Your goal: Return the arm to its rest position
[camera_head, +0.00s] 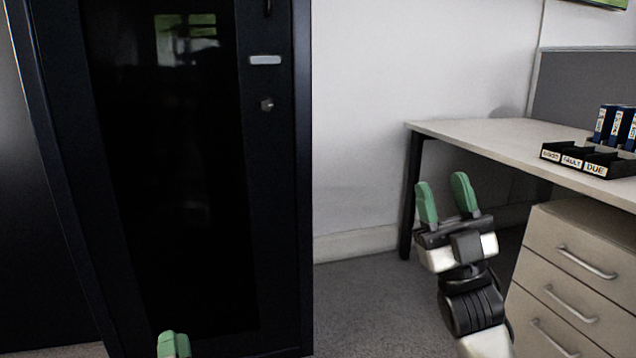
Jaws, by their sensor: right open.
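My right gripper (446,200) is open and empty, its green fingers pointing up. It is in the air in front of the wall, left of the drawer unit and near the desk's left leg. My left gripper (173,345) shows only its green fingertips at the bottom edge, in front of the black cabinet. The rest of it is cut off, so its opening cannot be judged.
A tall black cabinet (275,200) with a dark glass door fills the left. A desk (480,132) at right bears a black labelled tray (590,160) and blue binders (615,125). A drawer unit (545,240) stands beneath. Grey carpet (370,310) is clear in the middle.

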